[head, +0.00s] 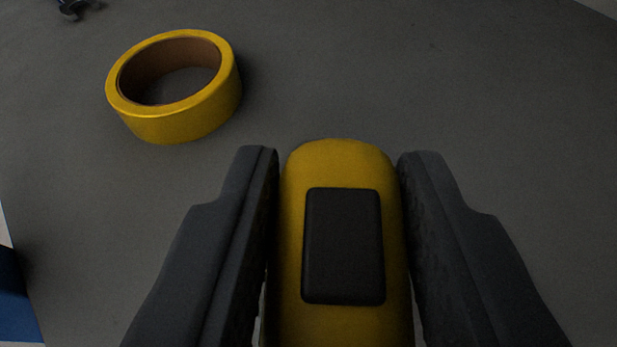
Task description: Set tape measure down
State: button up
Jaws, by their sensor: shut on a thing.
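The yellow tape measure (343,165) with a black rectangular patch on its face is in the lower middle of the head view. My gripper (338,170) is shut on it, with one dark finger on its left side and one on its right. The lower part of the tape measure is cut off by the picture edge. I cannot tell whether it touches the grey surface (480,110) or is held above it.
A yellow tape roll (180,122) with a brown core lies flat ahead and to the left. A small dark object (75,8) is at the top left edge. A blue object (15,305) shows at the lower left. The surface ahead and to the right is clear.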

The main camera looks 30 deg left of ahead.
aim_at(328, 272)
jog(key=shift+w+a+f+b, duration=0.15)
jog(key=shift+f+b, duration=0.3)
jog(key=shift+f, duration=0.45)
jog(key=shift+w+a+f+b, duration=0.1)
jog(key=shift+f+b, duration=0.35)
jog(key=shift+f, duration=0.4)
jog(key=shift+f, duration=0.15)
jog(key=o, duration=1.1)
jog(key=shift+o, duration=0.2)
jog(key=shift+r, duration=0.2)
jog(key=shift+s+d+r, duration=0.1)
jog(key=shift+s+d, duration=0.05)
jog(key=shift+s, duration=0.1)
jog(key=p+v, duration=0.3)
jog(key=v, duration=0.8)
jog(key=shift+s+p, duration=0.2)
jog(key=shift+p, duration=0.1)
jog(key=shift+d, duration=0.1)
